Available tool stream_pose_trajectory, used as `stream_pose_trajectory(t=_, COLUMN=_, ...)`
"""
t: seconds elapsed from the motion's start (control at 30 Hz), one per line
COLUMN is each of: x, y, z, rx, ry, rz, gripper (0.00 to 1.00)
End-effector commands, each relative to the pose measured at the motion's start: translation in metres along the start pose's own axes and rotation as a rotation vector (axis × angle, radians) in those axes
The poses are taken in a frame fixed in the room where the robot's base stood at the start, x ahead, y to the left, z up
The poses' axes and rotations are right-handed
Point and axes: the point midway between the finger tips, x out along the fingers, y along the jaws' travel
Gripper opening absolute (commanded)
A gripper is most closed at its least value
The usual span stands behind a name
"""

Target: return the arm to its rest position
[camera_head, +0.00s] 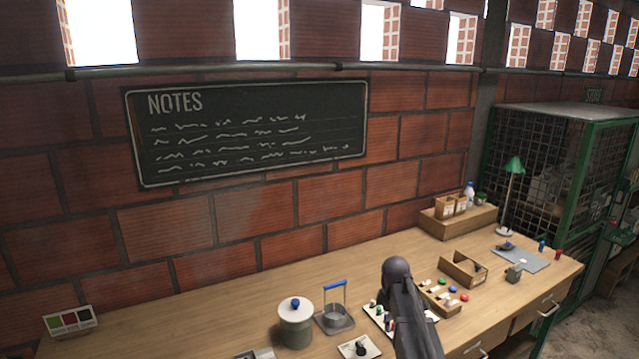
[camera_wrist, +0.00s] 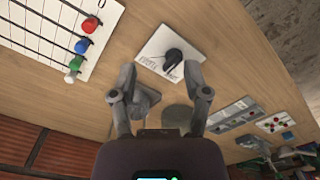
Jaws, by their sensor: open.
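My arm shows in the head view as a dark grey link rising over the front of the wooden bench (camera_head: 240,300). My gripper (camera_wrist: 165,85) shows in the wrist view with its two fingers spread apart and nothing between them. Beyond the fingertips, a white plate with a black knob (camera_wrist: 172,56) lies on the bench. The same plate seems to show in the head view (camera_head: 360,347), left of my arm. My fingertips are not clear in the head view.
A lidded pot (camera_head: 296,325) and a metal tray with a blue handle (camera_head: 334,318) stand left of my arm. A small open wooden box (camera_head: 464,270) and a green lamp (camera_head: 513,167) are to its right. A white board with coloured pegs (camera_wrist: 60,35) lies near my gripper.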

Motion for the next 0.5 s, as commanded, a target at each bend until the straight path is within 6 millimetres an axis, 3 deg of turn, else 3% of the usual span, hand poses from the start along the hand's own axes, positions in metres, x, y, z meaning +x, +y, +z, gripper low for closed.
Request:
stream_pose_trajectory(t=0.37, x=0.008, y=-0.043, z=0.008, rx=0.204, ry=0.000, rz=0.000, gripper=0.61)
stream_pose_trajectory(t=0.5, x=0.013, y=-0.070, z=0.014, rx=0.337, ry=0.000, rz=0.000, gripper=0.61)
